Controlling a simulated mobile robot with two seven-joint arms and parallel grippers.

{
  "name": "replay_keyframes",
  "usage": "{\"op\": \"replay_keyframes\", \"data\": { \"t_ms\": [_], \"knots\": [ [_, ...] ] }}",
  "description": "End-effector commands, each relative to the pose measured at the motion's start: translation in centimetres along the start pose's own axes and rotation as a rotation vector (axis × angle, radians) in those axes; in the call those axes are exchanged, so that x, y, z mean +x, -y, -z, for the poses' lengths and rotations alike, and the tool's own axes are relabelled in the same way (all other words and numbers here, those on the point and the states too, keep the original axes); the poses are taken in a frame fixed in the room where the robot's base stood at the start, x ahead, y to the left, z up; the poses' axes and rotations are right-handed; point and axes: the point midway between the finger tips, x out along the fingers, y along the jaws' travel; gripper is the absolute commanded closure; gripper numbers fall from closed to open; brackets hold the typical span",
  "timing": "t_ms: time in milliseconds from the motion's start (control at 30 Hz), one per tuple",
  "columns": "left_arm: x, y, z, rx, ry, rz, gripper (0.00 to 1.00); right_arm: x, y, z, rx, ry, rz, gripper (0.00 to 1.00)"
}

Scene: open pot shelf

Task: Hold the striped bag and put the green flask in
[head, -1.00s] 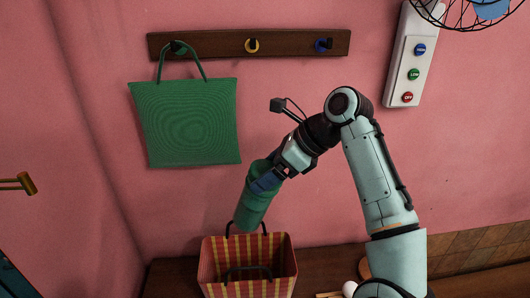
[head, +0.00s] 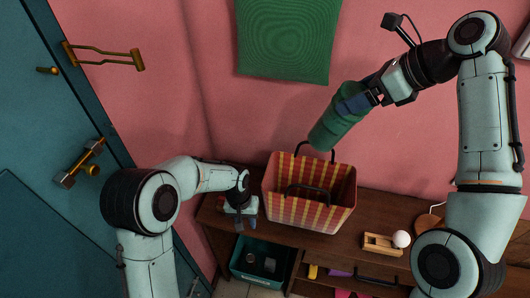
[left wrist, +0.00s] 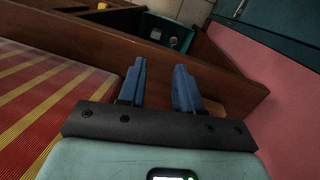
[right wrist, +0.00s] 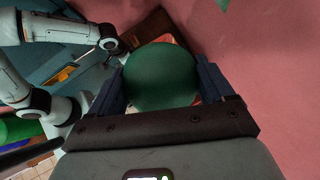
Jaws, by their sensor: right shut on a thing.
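The red and yellow striped bag (head: 305,210) stands upright and open on the wooden bench, its two dark handles up. Its side also fills the left of the left wrist view (left wrist: 35,110). The green flask (head: 331,130) is in my right gripper (head: 354,103), tilted, above the bag's back rim. In the right wrist view the flask's round end (right wrist: 162,78) sits between the fingers. My left gripper (head: 240,217) is just left of the bag, beside it and apart; its fingers are spread and empty in the left wrist view (left wrist: 160,85).
The wooden bench (head: 390,220) holds a small wooden block with a white ball (head: 401,239) right of the bag. A teal bin (head: 262,258) is below. A teal door (head: 50,130) stands at left.

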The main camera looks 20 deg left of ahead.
Motion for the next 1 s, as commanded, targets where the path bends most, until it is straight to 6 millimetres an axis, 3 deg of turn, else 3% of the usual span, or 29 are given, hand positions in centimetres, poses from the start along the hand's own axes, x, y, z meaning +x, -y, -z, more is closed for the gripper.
{"op": "replay_keyframes", "data": {
  "t_ms": [100,167,300,500,600,733,1000],
  "knots": [
    [-4.8,3.4,4.6,0.039,-0.158,0.097,0.66,0.0,0.0,0.0,0.0,0.001,0.0,0.67],
    [-7.7,4.2,6.7,0.061,-0.235,0.137,0.66,0.0,0.0,0.0,0.0,0.001,0.0,0.67],
    [-13.5,-0.2,8.9,0.102,-0.349,0.113,0.66,0.0,0.0,0.0,0.0,0.001,0.0,0.67],
    [-18.8,-5.1,9.3,0.132,-0.428,0.053,0.66,0.0,0.0,0.0,0.0,0.001,0.0,0.67],
    [-20.0,-6.3,9.3,0.139,-0.446,0.035,0.66,0.0,0.0,0.0,0.0,0.001,0.0,0.67],
    [-20.1,-6.8,9.4,0.141,-0.451,0.028,0.66,0.0,0.0,0.0,0.0,0.001,0.0,0.67],
    [-16.2,-6.8,11.3,0.14,-0.448,0.03,0.66,0.0,0.0,0.0,0.0,0.001,0.0,0.67]
  ]
}}
